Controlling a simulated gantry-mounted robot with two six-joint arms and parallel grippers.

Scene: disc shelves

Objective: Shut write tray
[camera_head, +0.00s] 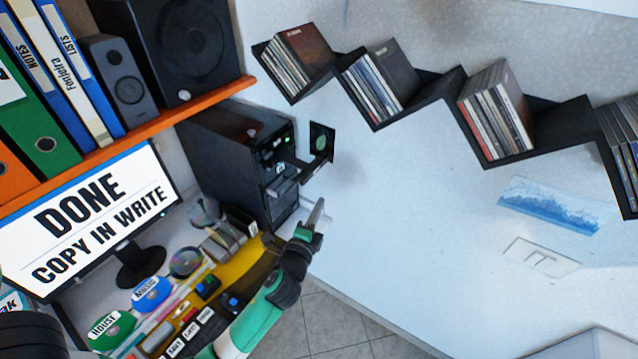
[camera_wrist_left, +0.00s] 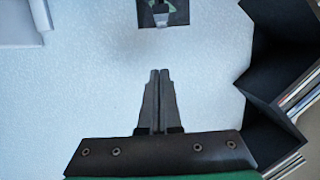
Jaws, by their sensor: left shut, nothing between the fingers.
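A black disc tower (camera_head: 235,150) stands under the orange shelf in the head view. Grey tray-like pieces (camera_head: 312,168) stick out from its front to the right. A small black square with a green patch (camera_head: 320,142) is just beyond them; it cannot be told whether it belongs to a tray. What seems to be the same square is cut off at the top of the left wrist view (camera_wrist_left: 163,12). My left gripper (camera_head: 319,204) is shut and empty, below and apart from the trays; its fingers (camera_wrist_left: 160,72) point toward the square in the wrist view.
A monitor (camera_head: 100,215) reads "DONE COPY IN WRITE". Discs, one a blue disc (camera_head: 152,294), lie on the desk at the lower left. A black zigzag shelf (camera_head: 440,90) with disc cases runs along the white wall.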

